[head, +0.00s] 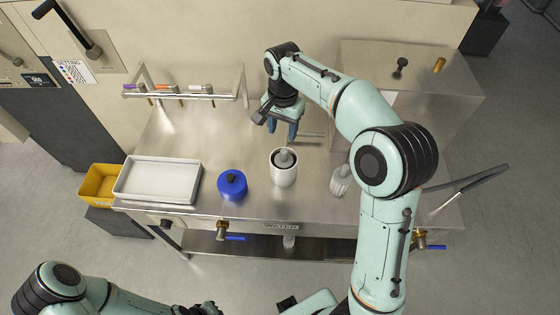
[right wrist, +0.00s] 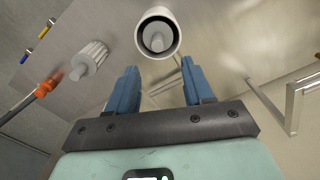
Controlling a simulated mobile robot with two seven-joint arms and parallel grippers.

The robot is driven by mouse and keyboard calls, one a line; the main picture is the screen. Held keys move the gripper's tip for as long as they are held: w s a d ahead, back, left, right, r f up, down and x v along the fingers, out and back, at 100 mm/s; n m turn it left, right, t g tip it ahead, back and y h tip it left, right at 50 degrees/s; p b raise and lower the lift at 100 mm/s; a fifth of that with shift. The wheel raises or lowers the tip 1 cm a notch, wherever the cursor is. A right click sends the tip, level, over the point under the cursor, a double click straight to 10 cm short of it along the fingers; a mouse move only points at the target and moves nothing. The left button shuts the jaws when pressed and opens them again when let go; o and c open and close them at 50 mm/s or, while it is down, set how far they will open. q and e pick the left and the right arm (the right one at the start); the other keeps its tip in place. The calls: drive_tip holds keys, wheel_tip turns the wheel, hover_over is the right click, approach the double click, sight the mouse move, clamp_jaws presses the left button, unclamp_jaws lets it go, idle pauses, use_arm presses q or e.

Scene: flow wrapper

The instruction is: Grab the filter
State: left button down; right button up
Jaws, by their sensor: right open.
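A white pleated filter (head: 341,180) lies on the steel bench, right of a white cylindrical housing (head: 284,177) that stands open. A grey, rounded piece (head: 284,157) shows inside the housing. In the right wrist view the filter (right wrist: 90,60) is at upper left and the housing (right wrist: 158,35) at top centre. My right gripper (head: 282,132) is open and empty, behind the housing and apart from both. Its two blue fingers (right wrist: 161,84) have a clear gap between them. My left gripper (head: 207,309) is only partly visible at the bottom edge; its jaws are unclear.
A blue cap (head: 232,184) stands left of the housing. A white tray (head: 158,181) is at the bench's left end, beside a yellow bin (head: 97,184). A tool rack (head: 186,97) stands at the back left, a steel box (head: 430,75) at the back right.

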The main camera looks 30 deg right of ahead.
hover_over(284, 151)
drive_tip(key=f, duration=0.5)
drive_tip(key=shift+s+a+b, duration=0.2)
drive_tip(key=shift+s+b, duration=0.1)
drive_tip(key=shift+w+f, duration=0.2)
drive_tip(key=shift+f, duration=0.3)
drive_tip(key=f, duration=0.5)
drive_tip(key=shift+w+d, duration=0.1)
drive_tip(key=shift+d, duration=0.1)
drive_tip(key=shift+c, duration=0.3)
clamp_jaws()
